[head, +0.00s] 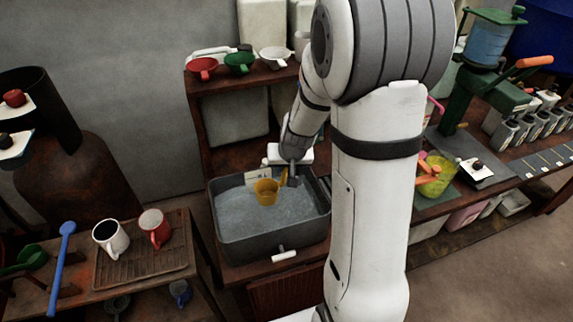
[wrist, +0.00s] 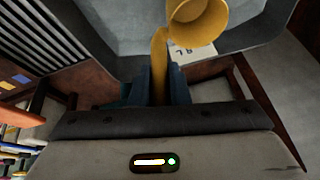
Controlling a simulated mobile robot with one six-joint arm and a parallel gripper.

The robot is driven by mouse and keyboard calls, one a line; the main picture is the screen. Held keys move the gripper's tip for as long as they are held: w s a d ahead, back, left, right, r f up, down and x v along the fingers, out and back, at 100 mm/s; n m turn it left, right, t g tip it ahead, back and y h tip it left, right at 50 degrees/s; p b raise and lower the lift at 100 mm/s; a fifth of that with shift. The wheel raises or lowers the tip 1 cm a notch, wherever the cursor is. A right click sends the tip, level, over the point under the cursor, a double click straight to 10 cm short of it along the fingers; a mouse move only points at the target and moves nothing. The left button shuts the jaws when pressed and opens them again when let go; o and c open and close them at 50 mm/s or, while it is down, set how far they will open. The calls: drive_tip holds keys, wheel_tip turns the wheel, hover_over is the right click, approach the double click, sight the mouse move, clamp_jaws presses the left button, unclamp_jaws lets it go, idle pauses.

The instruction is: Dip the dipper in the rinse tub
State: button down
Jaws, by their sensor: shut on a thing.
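The dipper (head: 266,192) is a yellow cup with an upright handle. My gripper (head: 289,174) is shut on its handle, and the cup hangs over the rinse tub, which is a grey rectangular tub (head: 232,252) holding greyish liquid. I cannot tell whether the cup's bottom touches the liquid. In the wrist view the dipper (wrist: 197,22) shows at the top, with its handle between my gripper's dark fingers (wrist: 158,82). A pale label with letters is on the tub's wall behind the cup. My arm hides part of the scene right of the tub.
A shelf above the tub holds red (head: 203,68), green (head: 239,62) and white (head: 274,58) scoops. A bench with a green press (head: 483,98) and bottles stands at right.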

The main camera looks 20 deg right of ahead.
wheel_tip(320, 180, down, 11)
drive_tip(key=b, duration=0.9)
drive_tip(key=shift+r, duration=0.1)
idle(0.4)
drive_tip(key=shift+r+p, duration=7.7)
drive_tip(key=shift+r, duration=1.1)
drive_tip(key=shift+d+h+p, duration=0.1)
drive_tip(key=shift+h+p, duration=0.2)
drive_tip(key=shift+p, duration=1.4)
drive_tip(key=shift+g+p, duration=0.3)
drive_tip(key=shift+p, duration=1.1)
drive_tip(key=shift+h, duration=0.3)
drive_tip(key=shift+g, duration=0.3)
